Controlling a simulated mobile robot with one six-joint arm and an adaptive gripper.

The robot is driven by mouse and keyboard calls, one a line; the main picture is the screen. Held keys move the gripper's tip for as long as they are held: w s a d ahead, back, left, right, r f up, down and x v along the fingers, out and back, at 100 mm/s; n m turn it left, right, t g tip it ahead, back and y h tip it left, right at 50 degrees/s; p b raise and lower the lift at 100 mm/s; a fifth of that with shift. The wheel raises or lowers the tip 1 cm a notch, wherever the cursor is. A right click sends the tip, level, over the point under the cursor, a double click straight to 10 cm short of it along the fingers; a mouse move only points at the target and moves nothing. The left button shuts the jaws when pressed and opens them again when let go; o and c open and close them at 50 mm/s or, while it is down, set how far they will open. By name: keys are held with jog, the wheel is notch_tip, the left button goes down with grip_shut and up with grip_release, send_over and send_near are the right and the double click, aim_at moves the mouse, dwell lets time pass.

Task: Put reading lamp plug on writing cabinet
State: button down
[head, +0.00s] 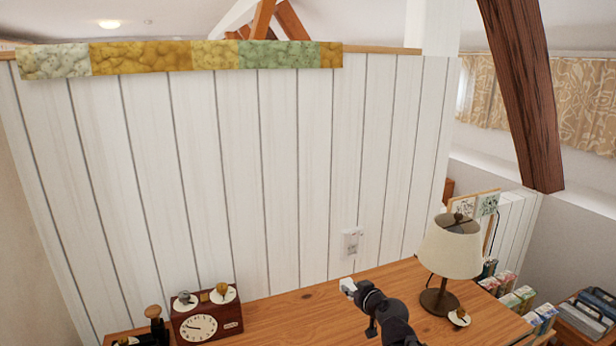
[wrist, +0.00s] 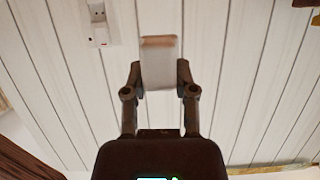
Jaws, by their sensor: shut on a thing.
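My gripper (head: 356,290) is shut on the reading lamp plug (head: 347,285), a small pale block at its tip. In the wrist view the plug (wrist: 158,62) stands between the two dark fingers of the gripper (wrist: 160,80), and its outer end looks brownish pink. In the head view the plug appears over the back edge of the wooden writing cabinet top (head: 285,318), in front of the white panelled wall. I cannot tell its exact height above the top. The reading lamp (head: 452,250), with a cream shade and dark base, stands at the right.
A white wall socket (head: 352,243) is on the panelling; it also shows in the wrist view (wrist: 98,24). A dark red clock (head: 206,326) with small items on it stands at the left. A small round white item (head: 459,318) lies by the lamp base. The middle top is bare.

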notch_tip(320, 180, down, 7)
jog(key=b, duration=0.6)
jog(key=shift+r, duration=0.2)
dwell(2.1)
jog(key=shift+c, duration=1.7)
grip_release()
jog(key=shift+r, duration=0.15)
